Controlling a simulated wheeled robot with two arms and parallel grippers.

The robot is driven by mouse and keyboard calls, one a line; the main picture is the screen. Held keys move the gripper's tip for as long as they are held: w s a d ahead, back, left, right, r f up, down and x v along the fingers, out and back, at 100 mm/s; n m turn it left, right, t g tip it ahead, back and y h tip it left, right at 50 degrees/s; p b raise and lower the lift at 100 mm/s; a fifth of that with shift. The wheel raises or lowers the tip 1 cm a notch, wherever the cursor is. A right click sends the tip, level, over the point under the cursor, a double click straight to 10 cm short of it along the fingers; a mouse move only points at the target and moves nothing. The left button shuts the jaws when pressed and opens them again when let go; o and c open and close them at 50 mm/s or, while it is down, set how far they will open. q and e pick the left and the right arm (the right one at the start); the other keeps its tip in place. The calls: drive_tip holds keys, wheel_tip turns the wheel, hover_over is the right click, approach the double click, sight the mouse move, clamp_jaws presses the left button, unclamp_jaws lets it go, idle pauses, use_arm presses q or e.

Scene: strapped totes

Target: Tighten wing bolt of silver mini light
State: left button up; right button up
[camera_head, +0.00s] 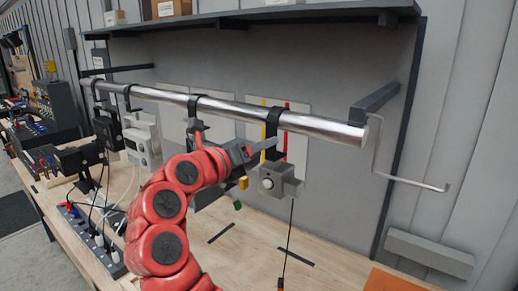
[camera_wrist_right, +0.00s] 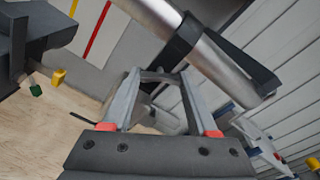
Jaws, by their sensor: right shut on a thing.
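The silver mini light (camera_head: 278,186) hangs below the horizontal pipe (camera_head: 300,122) from a black clamp (camera_head: 273,128), which also shows in the wrist view (camera_wrist_right: 182,42). My right gripper (camera_head: 268,146) reaches the clamp from the left, just under the pipe. In the wrist view its two fingers (camera_wrist_right: 160,74) close on a small dark piece at the clamp, which appears to be the wing bolt; its shape is mostly hidden. My left gripper is not in view.
Other lights hang further left, including a pale boxy one (camera_head: 143,143) and a black one (camera_head: 108,128). A dark unit with yellow and green knobs (camera_head: 243,183) hangs close left of my right gripper. The wooden bench (camera_head: 255,240) lies below. A bent handle (camera_head: 410,180) sticks out right.

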drive_tip(key=shift+f+m+b, duration=0.2)
drive_tip(key=shift+m+b, duration=0.1)
drive_tip(key=shift+m, duration=1.7)
drive_tip(key=o, duration=1.1)
drive_tip(key=shift+c, duration=0.2)
drive_tip(key=o, duration=0.3)
drive_tip(key=shift+r, duration=0.15)
drive_tip(key=b+v, duration=0.7)
drive_tip(key=v, duration=1)
drive_tip(key=shift+s+a+r, duration=0.1)
drive_tip(key=shift+s, duration=0.15)
